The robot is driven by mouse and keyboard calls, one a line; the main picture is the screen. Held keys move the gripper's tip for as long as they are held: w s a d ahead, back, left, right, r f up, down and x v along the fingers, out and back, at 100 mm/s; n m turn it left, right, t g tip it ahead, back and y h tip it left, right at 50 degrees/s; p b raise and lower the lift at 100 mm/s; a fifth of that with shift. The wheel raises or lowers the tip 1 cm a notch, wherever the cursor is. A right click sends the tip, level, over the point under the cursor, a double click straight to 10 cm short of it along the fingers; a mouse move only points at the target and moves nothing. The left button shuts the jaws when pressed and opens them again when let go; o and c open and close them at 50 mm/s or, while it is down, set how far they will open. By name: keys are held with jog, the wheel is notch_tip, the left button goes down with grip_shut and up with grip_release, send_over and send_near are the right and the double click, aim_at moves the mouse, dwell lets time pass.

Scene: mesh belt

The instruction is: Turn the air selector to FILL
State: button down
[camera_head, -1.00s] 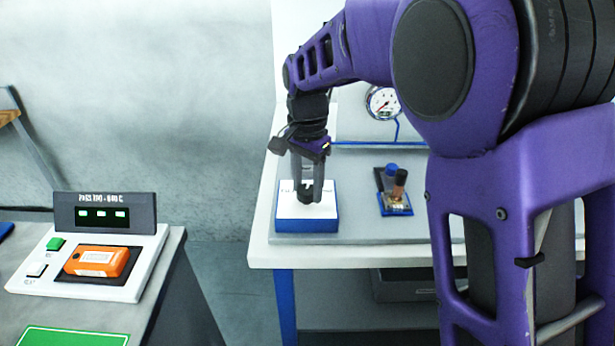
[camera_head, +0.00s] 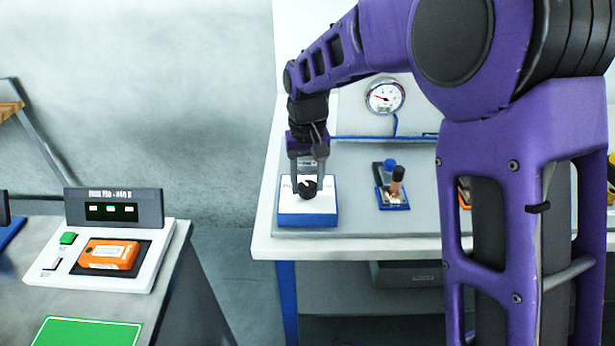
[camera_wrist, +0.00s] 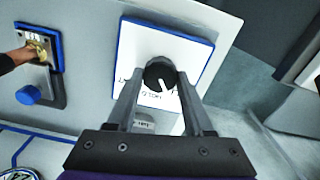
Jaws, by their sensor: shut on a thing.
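The air selector is a white-faced, blue-edged box (camera_head: 295,214) on the bench, with a round black knob (camera_head: 309,188) on its face. My gripper (camera_head: 309,184) reaches down from above with its two fingers on either side of the knob, shut on it. In the wrist view the black knob (camera_wrist: 160,74) sits between the fingertips, and its white pointer line slants toward the lower right. Lettering that looks like HOLD shows upside down just below the knob. Other lettering is partly hidden by the fingers, and I cannot read FILL.
A round gauge (camera_head: 385,96) with a blue pipe stands behind. A small blue-based fitting (camera_head: 393,194) with blue and dark caps is right of the selector. A side table at left holds an orange device (camera_head: 108,254) on a white console and a green mat (camera_head: 88,333).

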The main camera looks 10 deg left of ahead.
aim_at(307, 185)
jog(key=shift+n, duration=0.9)
jog(key=shift+c, duration=1.4)
grip_release()
notch_tip(307, 185, up, 18)
jog(key=p, duration=0.1)
jog(key=shift+f, duration=0.25)
